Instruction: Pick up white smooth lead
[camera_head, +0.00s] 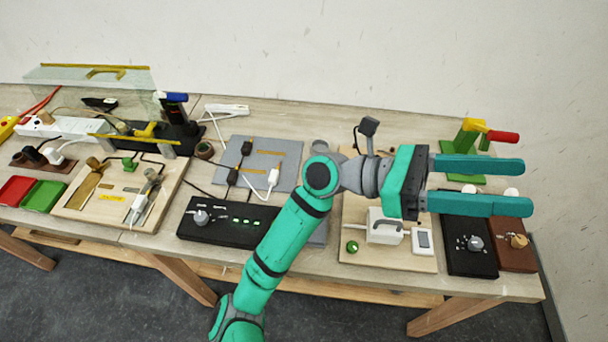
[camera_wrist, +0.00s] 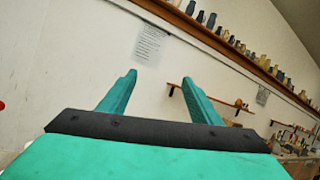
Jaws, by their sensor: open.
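A white lead (camera_head: 272,178) with a white plug end lies on the grey mat (camera_head: 285,150) left of the middle of the bench in the head view. Two black leads with dark connectors (camera_head: 246,148) lie beside it on the mat. Another white cable (camera_head: 218,124) runs from a white strip at the back. I cannot tell from the picture which white lead is smooth. My gripper (camera_head: 528,186) is open and empty, raised above the right part of the bench, well right of the mat. In the wrist view my gripper (camera_wrist: 170,95) faces a wall, and no lead shows.
A black box with green lights (camera_head: 230,222) stands in front of the mat. A wooden board (camera_head: 110,205) and red and green trays (camera_head: 42,195) are at the left. A clear panel (camera_head: 60,85) stands at the back left. Black and brown boxes (camera_head: 470,262) stand at the right.

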